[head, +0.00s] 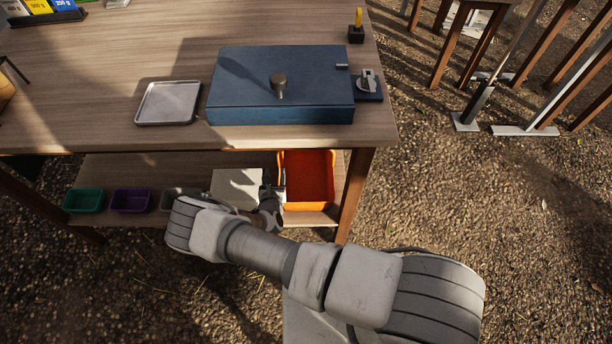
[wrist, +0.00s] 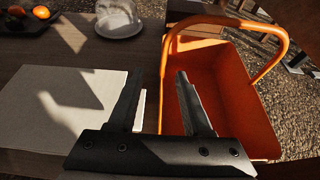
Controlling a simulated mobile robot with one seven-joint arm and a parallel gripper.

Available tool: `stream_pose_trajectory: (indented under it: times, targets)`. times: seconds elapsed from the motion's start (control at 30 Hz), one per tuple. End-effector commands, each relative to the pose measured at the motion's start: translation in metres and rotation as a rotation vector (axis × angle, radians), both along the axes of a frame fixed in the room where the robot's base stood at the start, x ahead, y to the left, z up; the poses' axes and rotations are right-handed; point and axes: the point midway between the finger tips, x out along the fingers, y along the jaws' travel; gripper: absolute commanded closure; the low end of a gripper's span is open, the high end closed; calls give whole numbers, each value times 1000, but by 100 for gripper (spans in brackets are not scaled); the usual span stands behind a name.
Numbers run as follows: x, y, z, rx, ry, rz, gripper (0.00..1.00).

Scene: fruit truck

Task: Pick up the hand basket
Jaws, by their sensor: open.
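The orange hand basket (head: 307,178) stands upright on the lower shelf of the table, near its right end. In the wrist view the basket (wrist: 238,95) fills the right half, with its arched handle (wrist: 284,45) raised. My gripper (head: 276,192) is at the basket's left side, partly hidden by my arm. In the wrist view my gripper (wrist: 158,74) is open. The basket's left edge shows between the fingers, with the right finger over the basket and the left finger outside it. I cannot tell whether either finger touches it.
A pale flat-topped block (head: 234,187) sits left of the basket. Green (head: 84,200) and purple (head: 131,200) bins stand farther left. The tabletop above holds a blue box (head: 240,85) and a metal tray (head: 168,103). A table leg (head: 354,194) stands right of the basket.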

Motion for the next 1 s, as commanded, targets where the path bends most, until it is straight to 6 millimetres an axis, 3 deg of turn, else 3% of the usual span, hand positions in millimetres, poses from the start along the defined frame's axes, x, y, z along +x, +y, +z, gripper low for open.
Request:
stream_pose_trajectory:
  times: [0.63,0.93,1.0]
  targets:
    - [63,-10,-37,1,-1,0,50]
    - [68,-10,-36,-1,0,0,50]
    - [68,-10,-36,-1,0,0,63]
